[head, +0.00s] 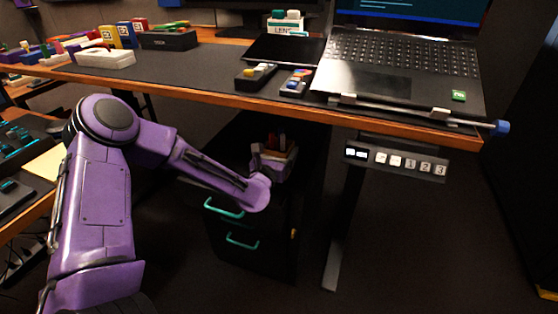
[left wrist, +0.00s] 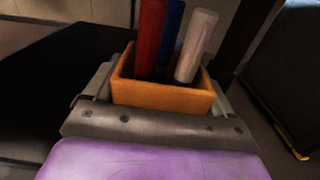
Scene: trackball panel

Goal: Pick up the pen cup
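The pen cup (left wrist: 165,96) is a small orange square cup holding a red, a blue and a white pen. It fills the space between the two grey fingers of my left gripper (left wrist: 160,88), which appear to press against its left and right walls. In the head view my left gripper (head: 272,160) is under the desk at the top of a black drawer cabinet. The pen cup (head: 285,153) shows there partly behind the gripper. Whether its base rests on the cabinet is hidden. My right gripper is not in view.
The black cabinet (head: 265,225) has teal handles and stands beneath the desk. The desk's wooden front edge (head: 300,108) runs above my left gripper. A laptop (head: 400,70) stands on the desk, and a desk leg (head: 345,220) is to the cabinet's right.

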